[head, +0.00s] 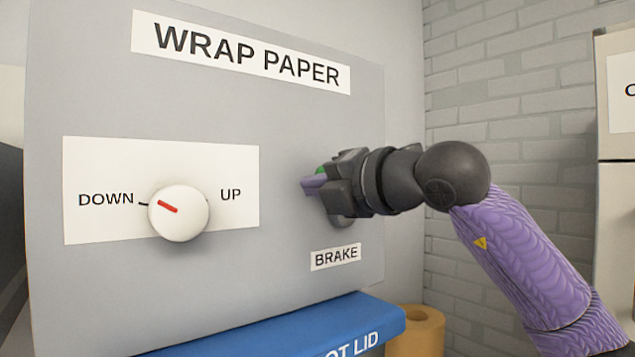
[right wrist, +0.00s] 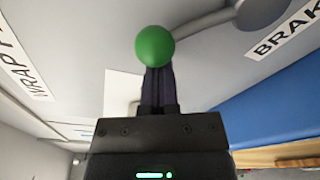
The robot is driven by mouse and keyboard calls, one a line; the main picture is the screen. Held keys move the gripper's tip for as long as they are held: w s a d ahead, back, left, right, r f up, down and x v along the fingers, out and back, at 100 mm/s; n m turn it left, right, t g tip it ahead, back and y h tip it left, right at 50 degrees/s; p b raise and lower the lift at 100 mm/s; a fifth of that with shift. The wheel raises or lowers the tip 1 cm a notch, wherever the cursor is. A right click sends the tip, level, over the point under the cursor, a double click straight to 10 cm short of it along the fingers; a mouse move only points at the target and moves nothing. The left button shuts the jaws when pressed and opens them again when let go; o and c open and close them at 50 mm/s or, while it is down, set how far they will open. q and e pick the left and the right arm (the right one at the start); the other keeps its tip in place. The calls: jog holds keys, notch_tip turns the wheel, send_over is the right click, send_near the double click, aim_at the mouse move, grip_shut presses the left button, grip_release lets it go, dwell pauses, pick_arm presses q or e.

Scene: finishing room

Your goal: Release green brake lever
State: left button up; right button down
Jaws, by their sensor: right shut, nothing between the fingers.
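The brake lever has a green ball knob (right wrist: 155,46) on a grey rod, which runs to a round grey base (right wrist: 262,10) on the panel. In the head view only a sliver of green (head: 320,170) shows behind my right gripper (head: 312,183). My right gripper is shut and empty, its fingers lying right by the knob. In the right wrist view the knob covers the ends of the fingers (right wrist: 156,82); I cannot tell whether they touch it. My left gripper is not in view.
The grey panel (head: 290,120) carries a white dial (head: 179,213) between DOWN and UP, its red mark toward DOWN. A BRAKE label (head: 335,257) sits below the lever. A blue lid (head: 300,325) juts out underneath, with a tan roll (head: 418,335) beside it.

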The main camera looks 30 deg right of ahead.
jog(key=shift+d+r+m, duration=0.15)
jog(key=shift+r+m, duration=0.05)
jog(key=shift+m, duration=0.2)
